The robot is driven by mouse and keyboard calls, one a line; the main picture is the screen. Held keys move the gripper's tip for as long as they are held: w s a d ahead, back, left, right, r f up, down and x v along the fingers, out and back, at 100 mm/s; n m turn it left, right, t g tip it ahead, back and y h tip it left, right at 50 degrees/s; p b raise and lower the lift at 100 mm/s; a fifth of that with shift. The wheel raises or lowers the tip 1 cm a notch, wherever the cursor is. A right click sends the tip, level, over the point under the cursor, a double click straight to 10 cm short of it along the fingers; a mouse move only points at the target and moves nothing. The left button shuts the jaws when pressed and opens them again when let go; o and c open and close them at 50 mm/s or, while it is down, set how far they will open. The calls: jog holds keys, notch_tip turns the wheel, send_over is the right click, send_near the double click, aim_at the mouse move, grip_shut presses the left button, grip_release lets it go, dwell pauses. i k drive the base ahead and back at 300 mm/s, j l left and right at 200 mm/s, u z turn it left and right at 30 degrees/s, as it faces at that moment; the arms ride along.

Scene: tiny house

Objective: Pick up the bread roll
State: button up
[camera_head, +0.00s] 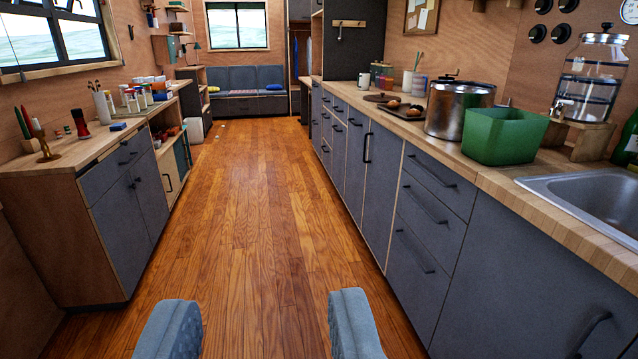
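Small brown rounded items that look like bread rolls (393,104) sit on a dark flat tray or board (407,116) on the right-hand counter, left of a steel pot. They are small and far off, so their exact number and kind are hard to tell. My gripper (262,325) shows at the bottom of the view with its two grey-blue fingers wide apart. Nothing is between them. It is over the wooden floor, well short of the rolls.
The right counter (500,177) also holds a steel pot (459,108), a green bin (506,136), a sink (590,200) and a drink dispenser (593,75). A cabinet (85,200) lines the left. The wooden floor (255,200) between is clear up to a grey sofa (248,95).

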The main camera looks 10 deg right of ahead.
aim_at(411, 113)
jog(key=i+z, duration=0.4)
jog(key=i, duration=0.4)
jog(key=i+j+z, duration=0.15)
jog(key=i+z, duration=0.3)
jog(key=i, duration=0.35)
